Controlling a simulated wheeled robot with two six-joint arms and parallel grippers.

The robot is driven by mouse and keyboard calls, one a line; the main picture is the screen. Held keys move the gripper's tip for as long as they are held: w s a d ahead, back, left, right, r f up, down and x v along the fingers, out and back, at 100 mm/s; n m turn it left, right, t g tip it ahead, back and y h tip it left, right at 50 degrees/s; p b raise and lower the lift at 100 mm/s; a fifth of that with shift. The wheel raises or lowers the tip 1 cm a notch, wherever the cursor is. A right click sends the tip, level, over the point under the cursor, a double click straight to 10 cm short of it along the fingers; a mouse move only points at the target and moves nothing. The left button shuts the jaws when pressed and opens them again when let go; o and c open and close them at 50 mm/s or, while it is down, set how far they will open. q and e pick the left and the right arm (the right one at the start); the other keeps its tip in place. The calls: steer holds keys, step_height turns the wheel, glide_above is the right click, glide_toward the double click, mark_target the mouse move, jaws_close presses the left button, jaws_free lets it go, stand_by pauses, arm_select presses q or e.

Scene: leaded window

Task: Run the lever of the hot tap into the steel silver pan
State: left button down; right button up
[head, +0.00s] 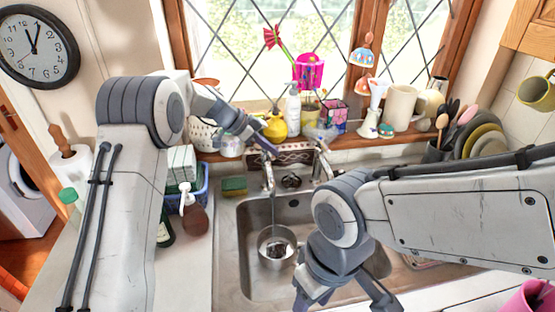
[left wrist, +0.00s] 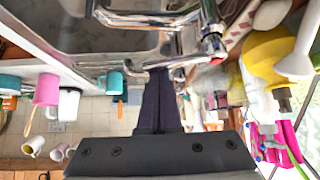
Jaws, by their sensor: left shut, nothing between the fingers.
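The steel silver pan (head: 268,250) sits in the left part of the sink, with something dark inside it. The left tap (head: 268,176) stands at the sink's back edge, above the pan. A thin pale streak like water runs from its spout down to the pan. My left gripper (head: 268,149) is shut and empty, with its tips at the top of this tap. In the left wrist view its closed fingers (left wrist: 158,75) point at chrome tap parts (left wrist: 205,48) with a red mark; contact is unclear. My right gripper (head: 342,300) is open and empty low over the sink's front.
A second tap (head: 321,166) stands to the right. A green and yellow sponge (head: 234,186), a blue basket (head: 201,190) and a soap bottle (head: 195,215) are left of the sink. Pots, bottles and mugs (head: 400,103) crowd the windowsill. Stacked plates (head: 486,140) stand at right.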

arm_select(q)
steer(key=shift+s+a+b, duration=0.1)
steer(key=shift+a+b, duration=0.25)
steer(key=shift+b, duration=0.15)
arm_select(e)
step_height(320, 180, down, 2)
arm_select(q)
steer(key=shift+d, duration=0.15)
